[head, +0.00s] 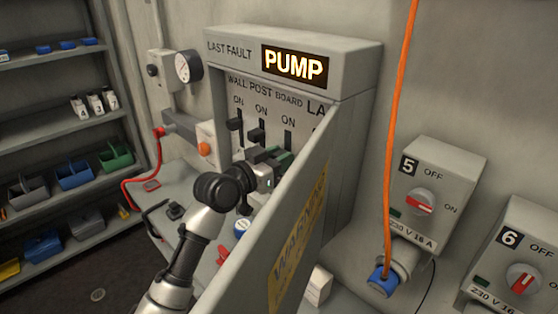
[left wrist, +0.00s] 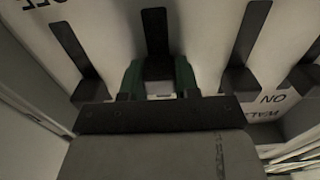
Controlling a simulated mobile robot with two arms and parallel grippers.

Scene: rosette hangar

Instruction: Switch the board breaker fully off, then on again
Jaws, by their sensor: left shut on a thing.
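The grey breaker panel (head: 292,88) has upright slots labelled WALL, POST, BOARD and a partly hidden LA... My left gripper (head: 276,160) is at the BOARD slot (head: 288,139); its green fingers close on the board breaker lever (left wrist: 158,72), which shows between them in the left wrist view. The gripper hides this lever in the head view. In the wrist view it sits about level with its neighbours; its exact position is unclear. The wall lever (head: 235,124) and post lever (head: 256,135) sit toward ON. My right gripper is not in view.
The panel's open door (head: 285,215), marked WARNING, stands close to the right of my left arm. An orange cable (head: 399,120) hangs to a blue plug (head: 382,280). Switch boxes 5 (head: 438,180) and 6 (head: 530,245) are at right. Shelves (head: 60,130) with bins stand at left.

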